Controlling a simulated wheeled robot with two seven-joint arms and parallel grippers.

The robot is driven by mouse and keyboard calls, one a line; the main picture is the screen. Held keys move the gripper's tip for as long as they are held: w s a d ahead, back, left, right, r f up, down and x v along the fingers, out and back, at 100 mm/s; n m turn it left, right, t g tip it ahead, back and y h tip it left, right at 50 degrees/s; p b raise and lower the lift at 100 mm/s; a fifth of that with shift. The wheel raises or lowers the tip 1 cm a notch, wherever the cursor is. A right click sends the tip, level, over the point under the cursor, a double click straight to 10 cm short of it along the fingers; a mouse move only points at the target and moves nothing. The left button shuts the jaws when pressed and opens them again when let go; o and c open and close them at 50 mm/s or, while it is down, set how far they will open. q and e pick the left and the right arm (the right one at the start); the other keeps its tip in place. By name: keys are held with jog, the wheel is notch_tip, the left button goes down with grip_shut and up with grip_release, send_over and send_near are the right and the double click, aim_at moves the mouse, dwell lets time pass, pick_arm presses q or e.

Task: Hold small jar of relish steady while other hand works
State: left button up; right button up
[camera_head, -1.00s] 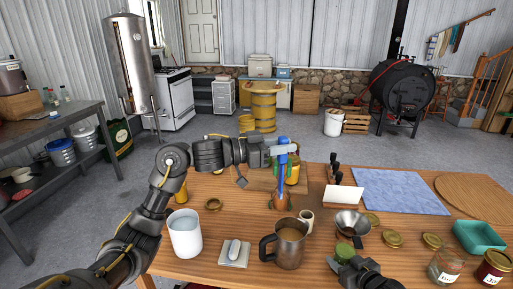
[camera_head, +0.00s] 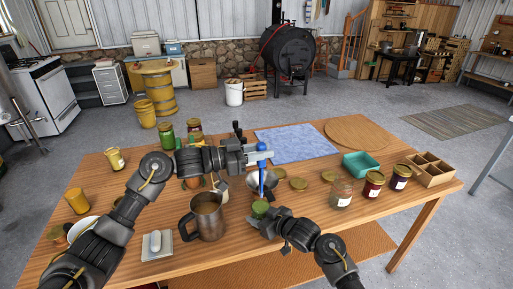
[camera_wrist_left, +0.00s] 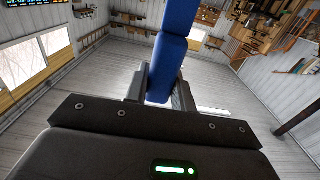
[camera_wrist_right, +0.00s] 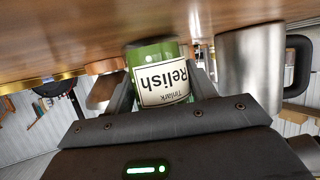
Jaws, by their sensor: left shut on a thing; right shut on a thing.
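The small green relish jar (camera_head: 260,207) stands on the wooden table near its front edge. My right gripper (camera_head: 264,218) is shut on it from the front right. In the right wrist view the labelled jar (camera_wrist_right: 160,75) sits between both fingers. My left gripper (camera_head: 259,156) is higher and shut on a blue-handled tool (camera_head: 262,181). The tool hangs upright, its lower end at the jar's top. I cannot tell whether its tip is inside. The left wrist view shows the blue handle (camera_wrist_left: 167,65) between the fingers.
A steel mug (camera_head: 207,217) stands left of the jar, and a funnel lies behind it. Gold lids (camera_head: 298,184) and a glass jar (camera_head: 341,194) are to the right. A teal tray (camera_head: 361,165) and blue cloth (camera_head: 300,144) lie farther back.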

aim_at(260, 179)
pick_arm(q)
jog(key=shift+f, duration=4.15)
jog(key=shift+f, duration=0.1)
jog(key=shift+s+f, duration=0.15)
jog(key=shift+f, duration=0.6)
jog(key=shift+w+f, duration=0.2)
jog(key=shift+f, duration=0.15)
jog(key=shift+r, duration=0.3)
jog(key=shift+r, duration=0.95)
jog(key=shift+f, duration=0.15)
jog(key=shift+f, duration=0.95)
